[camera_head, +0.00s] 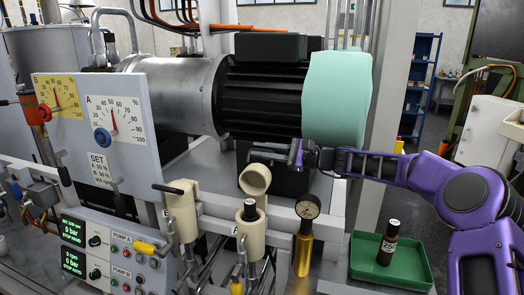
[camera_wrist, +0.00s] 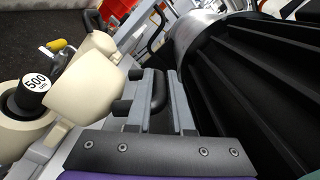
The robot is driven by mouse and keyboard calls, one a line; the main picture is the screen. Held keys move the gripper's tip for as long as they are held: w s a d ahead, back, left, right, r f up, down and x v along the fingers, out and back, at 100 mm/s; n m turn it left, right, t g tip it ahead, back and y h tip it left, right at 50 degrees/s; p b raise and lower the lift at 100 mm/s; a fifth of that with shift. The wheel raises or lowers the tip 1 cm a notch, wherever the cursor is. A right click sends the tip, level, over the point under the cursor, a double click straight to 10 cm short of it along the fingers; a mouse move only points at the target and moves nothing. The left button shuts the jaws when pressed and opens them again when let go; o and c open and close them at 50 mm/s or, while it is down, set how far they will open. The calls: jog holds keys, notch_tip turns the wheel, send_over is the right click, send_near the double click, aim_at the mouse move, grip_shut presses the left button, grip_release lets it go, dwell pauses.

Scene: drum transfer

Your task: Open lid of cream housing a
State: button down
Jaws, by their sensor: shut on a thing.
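Cream housing a (camera_head: 249,228) stands on the front rail, and a black-capped insert (camera_head: 250,211) shows in its open mouth. Its round cream lid (camera_head: 255,180) is swung up and back, tilted, with its hollow inside facing the front. In the wrist view the lid (camera_wrist: 85,92) stands beside the housing (camera_wrist: 28,125) and its black cap marked 500 (camera_wrist: 35,86). My gripper (camera_head: 270,154) is behind and above the lid. In the wrist view my gripper (camera_wrist: 152,100) is shut on the lid's black handle (camera_wrist: 159,92).
A second cream housing (camera_head: 183,220) to the left has its lid down, with a black handle (camera_head: 168,189). The black ribbed motor (camera_head: 265,95) is close above my gripper.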

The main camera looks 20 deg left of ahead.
jog(key=c, duration=0.8)
grip_release()
jog(key=shift+d, duration=0.15)
jog(key=d, duration=1.7)
jog(key=shift+b, duration=0.3)
